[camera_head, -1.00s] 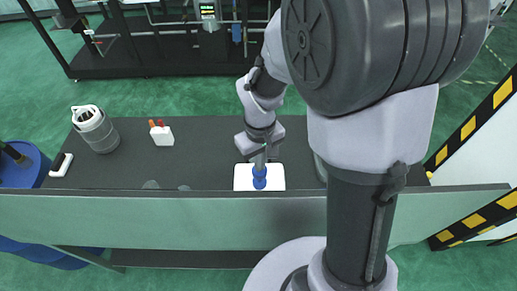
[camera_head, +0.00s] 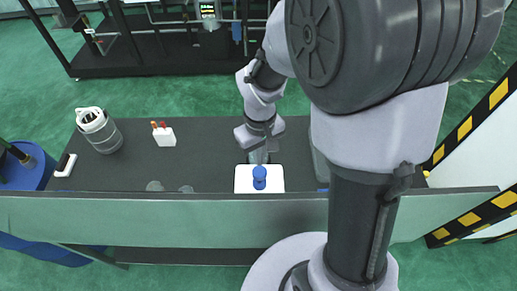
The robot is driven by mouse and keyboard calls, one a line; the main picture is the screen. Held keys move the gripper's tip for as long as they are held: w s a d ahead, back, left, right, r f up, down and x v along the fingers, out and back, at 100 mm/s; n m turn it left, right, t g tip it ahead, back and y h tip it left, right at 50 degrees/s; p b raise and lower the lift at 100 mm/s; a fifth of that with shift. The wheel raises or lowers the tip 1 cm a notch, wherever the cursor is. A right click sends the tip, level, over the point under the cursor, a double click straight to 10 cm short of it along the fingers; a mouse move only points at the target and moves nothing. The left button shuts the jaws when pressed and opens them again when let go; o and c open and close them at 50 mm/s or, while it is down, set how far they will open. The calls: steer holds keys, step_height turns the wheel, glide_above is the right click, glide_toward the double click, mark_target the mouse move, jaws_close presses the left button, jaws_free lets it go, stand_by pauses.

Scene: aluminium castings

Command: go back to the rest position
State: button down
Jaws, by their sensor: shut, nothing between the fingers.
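My gripper (camera_head: 261,158) is over the far edge of a white pad on the dark table, beyond a small blue object (camera_head: 260,178). It looks shut, with nothing seen in it. The blue object stands on the white pad (camera_head: 243,185), with a round top facing me. My gripper is apart from it in the picture, though the exact gap is hard to judge.
The dark table (camera_head: 215,150) carries a grey-white canister (camera_head: 98,130), a white holder with red and orange tips (camera_head: 163,134) and a white-and-black item (camera_head: 65,165) at the left. A raised ledge (camera_head: 150,212) runs along its near side. A blue drum (camera_head: 25,165) stands at the far left.

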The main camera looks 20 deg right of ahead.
steer(key=shift+r+p, duration=0.75)
steer(key=shift+r, duration=0.65)
